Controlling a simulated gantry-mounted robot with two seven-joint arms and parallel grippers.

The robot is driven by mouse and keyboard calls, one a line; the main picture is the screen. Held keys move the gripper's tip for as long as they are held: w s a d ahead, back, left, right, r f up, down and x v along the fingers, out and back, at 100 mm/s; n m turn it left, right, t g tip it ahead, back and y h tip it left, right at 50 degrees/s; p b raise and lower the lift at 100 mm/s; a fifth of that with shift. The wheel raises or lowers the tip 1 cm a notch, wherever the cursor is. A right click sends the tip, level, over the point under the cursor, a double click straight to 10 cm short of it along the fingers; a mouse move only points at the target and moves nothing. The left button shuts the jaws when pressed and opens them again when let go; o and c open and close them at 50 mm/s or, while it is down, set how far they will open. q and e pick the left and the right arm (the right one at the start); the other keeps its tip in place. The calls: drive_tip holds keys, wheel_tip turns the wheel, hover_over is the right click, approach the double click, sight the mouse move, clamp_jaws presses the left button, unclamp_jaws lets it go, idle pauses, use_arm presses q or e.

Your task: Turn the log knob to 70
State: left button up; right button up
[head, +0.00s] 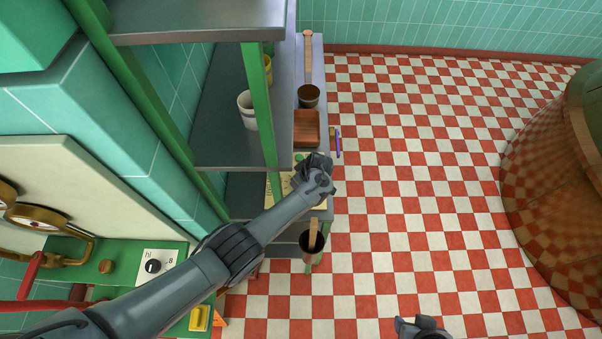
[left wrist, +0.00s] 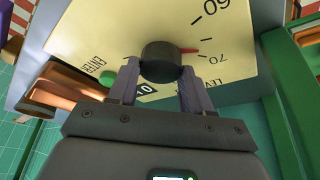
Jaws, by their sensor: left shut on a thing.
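The log knob (left wrist: 162,62) is a black round knob with a red pointer on a pale yellow plate (left wrist: 125,30). Its pointer is aimed at the marks near the printed 70, with 60 further up the plate. My left gripper (left wrist: 160,84) is shut on the knob, a finger at each side. In the head view my left gripper (head: 318,170) is over the shelf's yellow plate (head: 285,186), and hides the knob. A dark part of my right gripper (head: 422,326) shows at the bottom edge; its jaws are unclear.
A green button (left wrist: 125,78) marked ENTER is beside the knob. A wooden tray (head: 307,128), dark pots (head: 309,96) and a white cup (head: 247,110) stand on shelves. A green panel at lower left carries another black knob (head: 153,266). A large copper kettle (head: 550,190) stands right, with open checkered floor between.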

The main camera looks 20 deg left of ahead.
use_arm(q)
drive_tip(key=shift+r+m+t+h+p, duration=0.2)
drive_tip(key=shift+m+t+h+p, duration=0.15)
drive_tip(key=shift+m+p, duration=0.65)
drive_tip(key=shift+f+m, duration=0.1)
drive_tip(key=shift+m, duration=0.3)
drive_tip(key=o, duration=1)
drive_tip(key=shift+o, duration=0.2)
